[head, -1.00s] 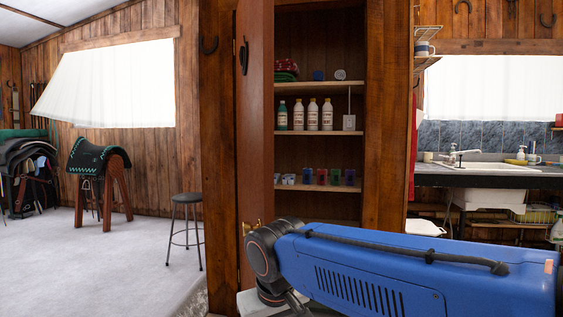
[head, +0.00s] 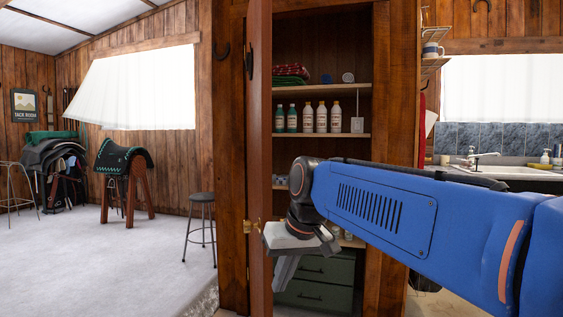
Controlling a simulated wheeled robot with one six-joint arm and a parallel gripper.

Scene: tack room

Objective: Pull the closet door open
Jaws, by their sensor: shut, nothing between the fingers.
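The closet door (head: 260,150) is a reddish-brown wooden panel. It stands open, seen nearly edge-on at the left of the closet opening. A small brass fitting (head: 250,227) shows at the door's left side; I cannot tell whether it is a handle or a hinge. The closet (head: 322,88) is exposed, with shelves inside. My gripper (head: 284,272) is shut and empty, pointing down in front of the closet opening just right of the door. I cannot tell whether it touches the door.
The shelves hold folded cloth (head: 290,77), several bottles (head: 314,117) and small items. Green drawers (head: 318,290) are low in the closet. A stool (head: 202,225) and a saddle on a stand (head: 124,160) are at left, with open floor (head: 130,265). A sink (head: 505,172) is at right.

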